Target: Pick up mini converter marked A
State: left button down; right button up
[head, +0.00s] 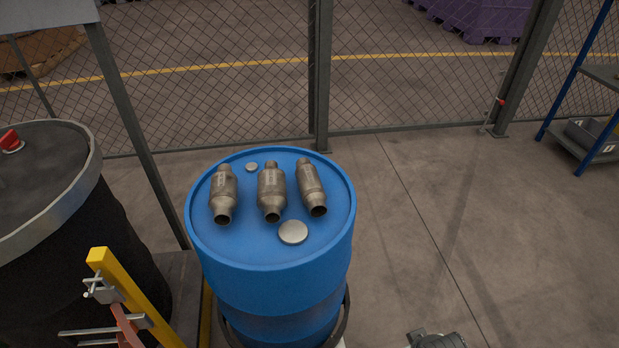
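Three small metal converters lie side by side on top of the blue drum (270,262): a left one (223,194), a middle one (271,191) and a right one (311,187). Each has a fat ribbed body and a round open pipe end facing me. Faint marks show on the bodies, but they are too small to read, so I cannot tell which is A. A dark part, seemingly of my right gripper (437,340), shows at the bottom edge, right of the drum and apart from it; its fingers are not visible. My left gripper is not in view.
A large round disc (293,232) and a small one (252,167) lie on the drum top. A black drum (50,200) and a yellow post (125,290) with tools stand left. A mesh fence (215,70) runs behind. The floor (420,230) right of the drum is clear.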

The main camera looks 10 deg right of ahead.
aim_at(313, 196)
jog(key=k+l+u, duration=0.15)
jog(key=l, duration=0.25)
jog(key=l+u, duration=0.15)
jog(key=l, duration=0.25)
jog(key=k+l+u, duration=0.15)
jog(key=l, duration=0.2)
jog(key=k+l+u, duration=0.15)
jog(key=l, duration=0.2)
jog(key=k, duration=0.05)
